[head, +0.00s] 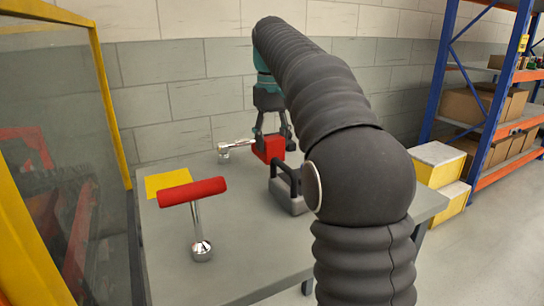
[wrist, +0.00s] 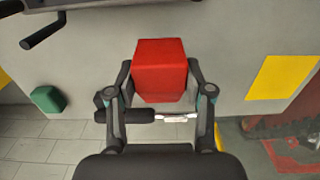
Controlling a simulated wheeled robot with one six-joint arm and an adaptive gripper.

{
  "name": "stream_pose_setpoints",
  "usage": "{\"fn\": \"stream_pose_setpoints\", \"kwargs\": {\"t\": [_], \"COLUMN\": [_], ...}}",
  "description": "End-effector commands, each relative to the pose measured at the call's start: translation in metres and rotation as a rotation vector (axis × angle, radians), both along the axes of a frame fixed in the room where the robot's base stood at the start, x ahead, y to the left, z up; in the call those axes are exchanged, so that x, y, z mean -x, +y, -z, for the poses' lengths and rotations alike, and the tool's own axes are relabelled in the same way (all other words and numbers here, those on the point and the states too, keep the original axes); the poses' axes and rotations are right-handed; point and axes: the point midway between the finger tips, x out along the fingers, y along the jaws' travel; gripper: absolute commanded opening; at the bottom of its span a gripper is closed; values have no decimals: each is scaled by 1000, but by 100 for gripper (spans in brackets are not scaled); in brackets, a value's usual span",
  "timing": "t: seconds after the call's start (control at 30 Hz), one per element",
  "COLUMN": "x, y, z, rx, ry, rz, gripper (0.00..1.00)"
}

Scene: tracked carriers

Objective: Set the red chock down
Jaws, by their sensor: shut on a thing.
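The red chock (head: 268,149) is a red block between the two fingers of my gripper (head: 272,138), over the far part of the grey table (head: 240,245). In the wrist view, the red chock (wrist: 160,68) sits with a finger against each side, and my gripper (wrist: 161,92) is shut on it. I cannot tell whether its underside touches the table. A flat yellow patch (head: 168,182) lies on the table to the left; it also shows at the right of the wrist view (wrist: 283,77).
A red-handled T-shaped tool (head: 192,193) stands at the front left. A grey block with a dark handle (head: 290,202) is just right of the chock. A metal tool (head: 228,149) is to its left. A green block (wrist: 47,98) shows near the table's edge. A glass panel borders the left.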

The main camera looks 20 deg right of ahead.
Motion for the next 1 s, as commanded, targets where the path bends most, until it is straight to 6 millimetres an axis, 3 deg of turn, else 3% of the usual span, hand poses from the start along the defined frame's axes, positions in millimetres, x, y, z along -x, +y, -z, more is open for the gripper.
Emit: {"fn": "stream_pose_setpoints", "kwargs": {"t": [0.4,0.8,0.83,0.9,1.0], "x": [1,0,0,0,0], "y": [0,0,0,0,0], "z": [40,45,45,45,45], "rx": [0,0,0,0,0], "ry": [0,0,1,1,1], "rz": [0,0,0,0,0], "gripper": [3,3,56,74,77]}}
